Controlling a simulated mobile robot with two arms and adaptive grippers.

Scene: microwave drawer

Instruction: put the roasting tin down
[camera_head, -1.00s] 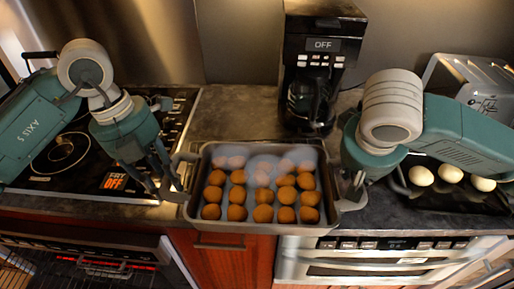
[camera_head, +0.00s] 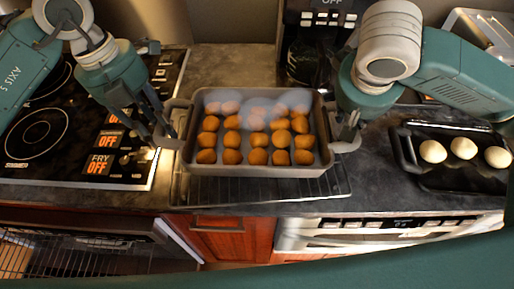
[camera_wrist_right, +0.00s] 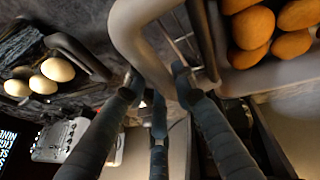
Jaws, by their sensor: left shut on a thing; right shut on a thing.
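The grey roasting tin (camera_head: 262,171) holds rows of round brown balls, with pale steam over its back rows. It is level above a wire rack (camera_head: 300,190) on the counter; I cannot tell whether it touches the rack. My left gripper (camera_head: 163,137) is shut on the tin's left handle. My right gripper (camera_head: 349,130) is shut on the right handle. In the right wrist view, the fingers (camera_wrist_right: 155,92) are around the pale, curved handle (camera_wrist_right: 138,38), and brown balls show at the upper right.
A cooktop (camera_head: 40,135) lies to the left. A black coffee maker (camera_head: 312,50) stands behind the tin. A dark tray (camera_head: 465,178) with pale balls is at the right. Bare counter (camera_head: 385,185) lies between tin and tray.

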